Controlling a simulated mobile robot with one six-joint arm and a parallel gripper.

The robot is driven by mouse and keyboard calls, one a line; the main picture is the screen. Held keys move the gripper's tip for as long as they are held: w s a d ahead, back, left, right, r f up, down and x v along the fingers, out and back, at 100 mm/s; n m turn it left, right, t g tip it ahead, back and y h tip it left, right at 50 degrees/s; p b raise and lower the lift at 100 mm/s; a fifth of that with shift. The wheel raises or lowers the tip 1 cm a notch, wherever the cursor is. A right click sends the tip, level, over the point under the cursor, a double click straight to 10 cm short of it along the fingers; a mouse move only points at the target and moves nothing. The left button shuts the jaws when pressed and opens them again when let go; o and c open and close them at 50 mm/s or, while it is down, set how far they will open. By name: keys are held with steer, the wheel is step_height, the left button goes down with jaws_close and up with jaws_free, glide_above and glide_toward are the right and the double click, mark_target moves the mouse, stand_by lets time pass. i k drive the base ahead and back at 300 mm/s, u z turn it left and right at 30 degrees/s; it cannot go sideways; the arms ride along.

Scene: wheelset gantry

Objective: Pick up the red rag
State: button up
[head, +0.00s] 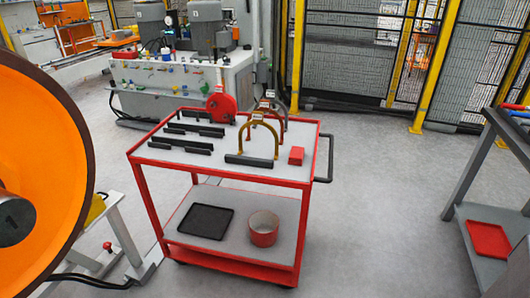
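A small red folded piece, which looks like the red rag (297,155), lies on the grey top of the red cart (226,172), near its right front corner. It is to the right of a dark bar (249,161) and the yellow-brown arch (265,125). Nothing covers it. My gripper is not in view.
The cart top also holds several dark bars (183,146) and a red disc (221,107). Its lower shelf holds a black tray (205,221) and a round container (264,229). A large orange wheel (50,120) stands left. The floor (380,220) right of the cart is clear.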

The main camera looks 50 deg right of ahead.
mark_target(296, 155)
steer(key=z, duration=4.85)
steer(key=i, duration=0.1)
steer(key=u, duration=3.15)
steer(key=k, duration=0.45)
steer(key=z, duration=0.1)
steer(key=i, duration=0.5)
steer(key=k, duration=0.1)
steer(key=z, duration=0.15)
